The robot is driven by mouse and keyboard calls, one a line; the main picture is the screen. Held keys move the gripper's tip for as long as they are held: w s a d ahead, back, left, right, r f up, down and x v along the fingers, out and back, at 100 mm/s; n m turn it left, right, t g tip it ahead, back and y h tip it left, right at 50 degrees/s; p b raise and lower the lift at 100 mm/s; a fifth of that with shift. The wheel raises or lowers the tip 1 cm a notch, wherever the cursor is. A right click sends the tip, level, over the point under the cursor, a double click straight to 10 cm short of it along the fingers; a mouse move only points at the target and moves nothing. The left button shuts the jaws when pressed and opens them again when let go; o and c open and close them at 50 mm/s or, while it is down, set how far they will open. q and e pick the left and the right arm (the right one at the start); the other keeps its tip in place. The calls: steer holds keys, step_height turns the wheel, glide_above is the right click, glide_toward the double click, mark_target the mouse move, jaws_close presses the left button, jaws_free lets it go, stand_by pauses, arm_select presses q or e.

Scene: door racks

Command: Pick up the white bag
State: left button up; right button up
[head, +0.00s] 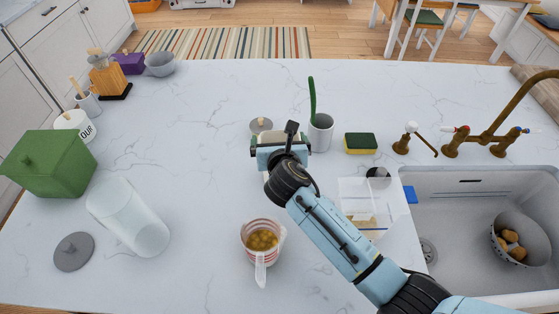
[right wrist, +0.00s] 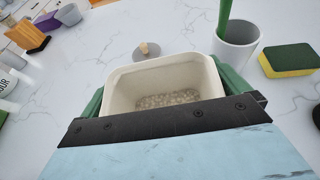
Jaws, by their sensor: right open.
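I see nothing that is clearly a white bag. The closest match is a cream-white open-topped container (right wrist: 118,93), with pale beans or grains in its bottom. My right gripper (head: 280,150) is over it near the middle of the counter and hides most of it in the head view. In the right wrist view the open green-padded fingers of this gripper stand on the left and right sides of the container. I cannot tell whether they touch its walls. My left gripper is not in view.
A grey lid (head: 260,125) lies behind the container. A grey cup (head: 321,135) with a green utensil and a sponge (head: 361,143) stand to the right. A measuring cup (head: 262,240) is in front, a clear canister (head: 130,220) left. The sink (head: 470,240) is right.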

steer(key=c, duration=1.4)
steer(key=shift+c, duration=0.3)
steer(key=shift+r, duration=0.15)
